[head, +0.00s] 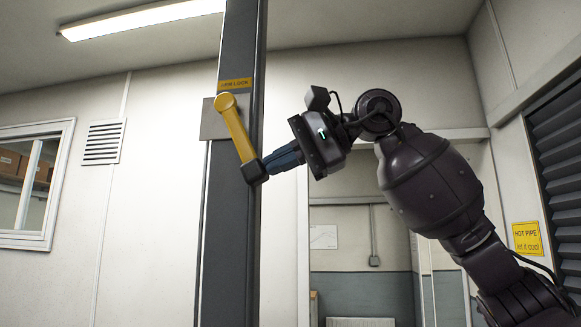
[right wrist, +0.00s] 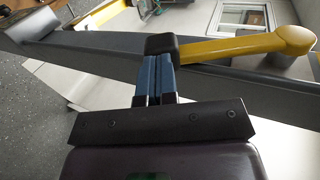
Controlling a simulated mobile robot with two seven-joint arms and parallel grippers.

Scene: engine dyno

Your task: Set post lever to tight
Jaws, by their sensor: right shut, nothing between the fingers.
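The post lever (head: 237,127) is a yellow bar with a black end, mounted on a grey plate on a dark upright post (head: 230,240). It slants down to the right from its round pivot at the upper left. A yellow label sits just above it. My right gripper (head: 267,168) is shut, with its blue fingertips at the black lower end of the lever. In the right wrist view the lever (right wrist: 245,47) runs right from its black end, and the closed fingers (right wrist: 158,62) meet that end, seemingly touching it. My left gripper is not in view.
A yellow hot pipe sign (head: 527,238) and a dark louvred panel (head: 560,150) are on the right wall. A doorway opens behind my right arm. A window (head: 62,185) and a vent (head: 103,142) are on the left wall. Space left of the post is clear.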

